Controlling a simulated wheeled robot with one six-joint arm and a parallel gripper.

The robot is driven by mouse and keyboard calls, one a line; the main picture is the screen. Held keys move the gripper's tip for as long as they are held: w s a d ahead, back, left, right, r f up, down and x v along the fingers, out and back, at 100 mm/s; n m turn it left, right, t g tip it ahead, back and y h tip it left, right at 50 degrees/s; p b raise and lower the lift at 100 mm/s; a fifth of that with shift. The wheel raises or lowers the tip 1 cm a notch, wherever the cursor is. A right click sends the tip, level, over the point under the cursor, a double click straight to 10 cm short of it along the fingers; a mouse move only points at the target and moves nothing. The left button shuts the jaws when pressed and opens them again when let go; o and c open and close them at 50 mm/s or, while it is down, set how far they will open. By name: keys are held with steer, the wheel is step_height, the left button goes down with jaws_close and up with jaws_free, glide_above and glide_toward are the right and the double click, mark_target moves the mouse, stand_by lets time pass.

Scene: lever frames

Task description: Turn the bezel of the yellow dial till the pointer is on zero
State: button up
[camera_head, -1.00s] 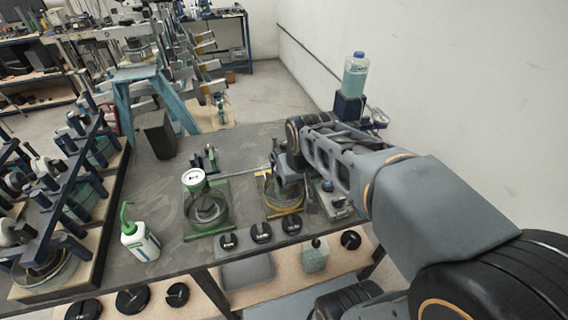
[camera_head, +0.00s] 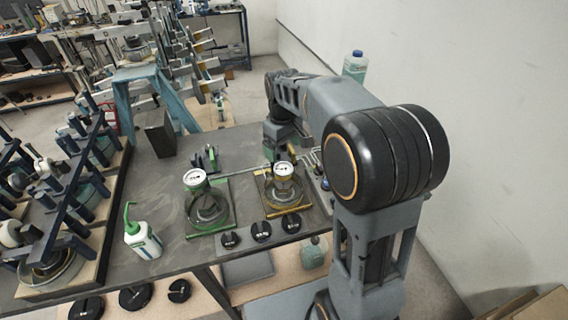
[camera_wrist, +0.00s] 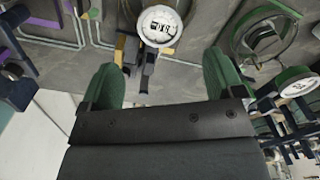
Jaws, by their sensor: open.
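The yellow dial (camera_head: 283,172), with a round white face, stands on a yellow-framed fixture (camera_head: 289,208) on the bench. In the wrist view its face (camera_wrist: 160,26) is at the top, just beyond and between my fingertips. The pointer is too small to read. My gripper (camera_wrist: 160,76) is open, its two green fingers wide apart with nothing between them. It is apart from the dial. In the head view the end of my arm is just behind the dial, and the fingertips are hard to make out.
A green-framed fixture with a similar dial (camera_head: 195,181) stands to the left; that dial also shows in the wrist view (camera_wrist: 298,87). A green-capped bottle (camera_head: 142,238) stands at the bench's front left. Black slotted weights (camera_head: 261,231) lie along the front edge. A clear bottle (camera_head: 355,66) is behind my arm.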

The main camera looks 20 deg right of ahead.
mark_target(283, 168)
step_height(283, 168, down, 8)
steer(key=shift+r+p, duration=0.2)
steer(key=shift+p, duration=0.15)
steer(key=c, duration=0.9)
steer(key=shift+m, duration=0.6)
steer(key=o, duration=0.9)
